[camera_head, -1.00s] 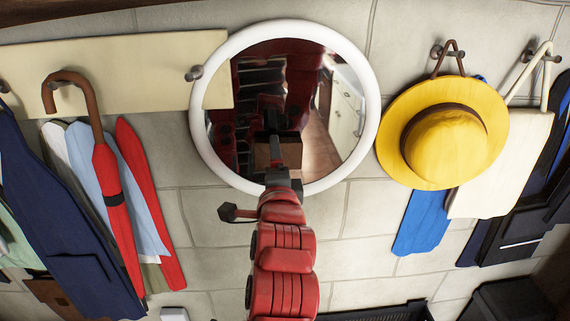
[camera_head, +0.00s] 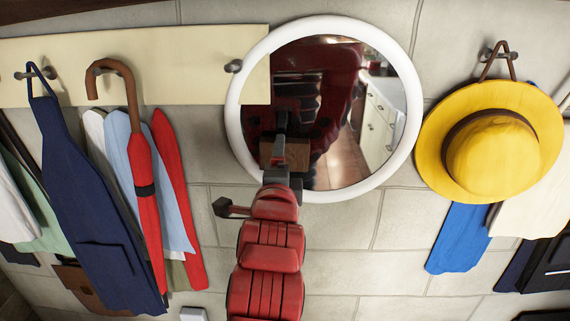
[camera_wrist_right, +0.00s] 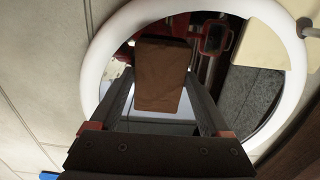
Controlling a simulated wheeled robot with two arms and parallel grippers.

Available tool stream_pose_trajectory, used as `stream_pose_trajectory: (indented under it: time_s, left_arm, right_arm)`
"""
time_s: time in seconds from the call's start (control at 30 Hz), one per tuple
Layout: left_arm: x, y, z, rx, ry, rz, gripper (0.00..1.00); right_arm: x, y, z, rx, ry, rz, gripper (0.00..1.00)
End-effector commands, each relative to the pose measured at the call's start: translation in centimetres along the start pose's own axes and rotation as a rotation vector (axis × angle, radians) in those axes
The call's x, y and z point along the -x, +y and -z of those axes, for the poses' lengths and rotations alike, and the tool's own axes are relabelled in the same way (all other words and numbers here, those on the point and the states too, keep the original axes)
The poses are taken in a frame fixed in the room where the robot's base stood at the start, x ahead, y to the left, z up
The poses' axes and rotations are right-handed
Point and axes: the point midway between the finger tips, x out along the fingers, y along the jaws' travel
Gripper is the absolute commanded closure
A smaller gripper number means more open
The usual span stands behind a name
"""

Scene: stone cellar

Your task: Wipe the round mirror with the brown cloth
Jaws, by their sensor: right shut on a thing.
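The round mirror (camera_head: 400,150) has a thick white rim and hangs on the stone wall, upper middle in the head view. It also fills much of the right wrist view (camera_wrist_right: 97,75). My right gripper (camera_head: 279,150) reaches up in front of the mirror's lower left part. It is shut on the brown cloth (camera_head: 267,152), which shows as a brown block between the fingers in the right wrist view (camera_wrist_right: 160,75). The cloth is at the glass; I cannot tell whether it touches. My left gripper is not in view.
Left of the mirror is a cream board (camera_head: 190,75) with pegs, a navy apron (camera_head: 85,200) and a red umbrella (camera_head: 145,190). To the right hangs a yellow hat (camera_head: 490,150) over a blue cloth (camera_head: 460,237). Bare wall lies below the mirror.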

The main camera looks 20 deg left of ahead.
Motion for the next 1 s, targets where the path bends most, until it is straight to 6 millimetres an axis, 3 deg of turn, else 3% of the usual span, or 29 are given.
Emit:
stream_pose_trajectory:
  time_s: [0.17,0.7,1.0]
  left_arm:
    - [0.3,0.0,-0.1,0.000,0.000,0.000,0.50]
    - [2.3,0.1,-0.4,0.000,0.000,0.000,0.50]
    - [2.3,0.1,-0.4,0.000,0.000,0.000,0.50]
  right_arm:
    - [0.5,0.1,0.0,0.001,0.000,0.001,0.90]
    - [5.8,-0.1,0.1,-0.001,0.001,0.004,0.90]
    - [6.0,-0.1,0.1,0.000,0.002,0.001,0.90]
